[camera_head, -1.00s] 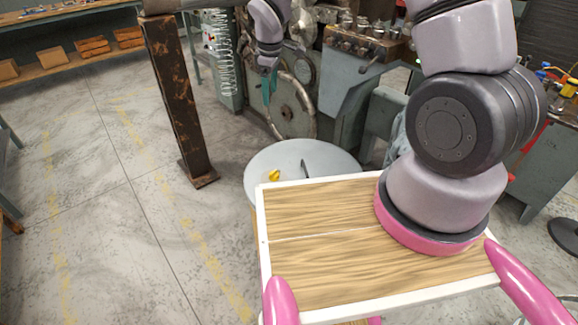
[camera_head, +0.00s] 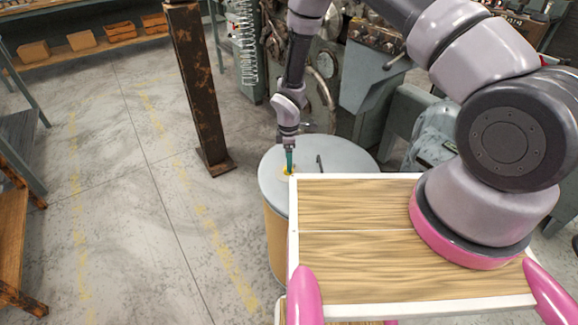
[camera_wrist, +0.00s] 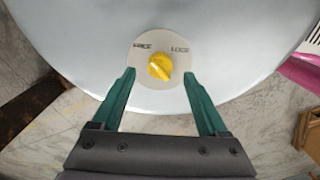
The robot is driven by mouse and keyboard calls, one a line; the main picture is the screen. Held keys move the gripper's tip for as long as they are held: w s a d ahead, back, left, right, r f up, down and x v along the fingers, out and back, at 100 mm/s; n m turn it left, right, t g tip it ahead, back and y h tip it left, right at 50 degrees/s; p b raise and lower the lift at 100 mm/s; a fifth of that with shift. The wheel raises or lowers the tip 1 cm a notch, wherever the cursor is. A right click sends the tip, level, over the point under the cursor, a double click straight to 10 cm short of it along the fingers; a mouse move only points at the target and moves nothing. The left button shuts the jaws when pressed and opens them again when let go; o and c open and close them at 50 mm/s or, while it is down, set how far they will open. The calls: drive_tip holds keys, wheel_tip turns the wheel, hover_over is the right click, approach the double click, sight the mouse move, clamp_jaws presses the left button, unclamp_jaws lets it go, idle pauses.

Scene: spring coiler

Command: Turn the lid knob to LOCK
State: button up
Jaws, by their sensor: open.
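The yellow lid knob (camera_wrist: 160,67) sits on a pale round plate (camera_wrist: 148,51) on the grey lid (camera_wrist: 85,40). The plate has two labels; the right one reads LOCK (camera_wrist: 180,49), and the left one is hard to read. The knob's ridge runs slightly slanted, and which label it points at is unclear. My gripper (camera_wrist: 159,78) is open, its two green fingers spread left and right of the knob, with gaps on both sides. In the head view my gripper (camera_head: 289,170) points down at the lid's left part, partly covering the knob (camera_head: 286,171).
The lid tops a tan drum (camera_head: 275,235). A rusty post (camera_head: 200,90) stands at left, and a machine with a wheel (camera_head: 322,95) behind. The floor at left is clear.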

drive_tip(key=shift+f, duration=1.65)
clamp_jaws()
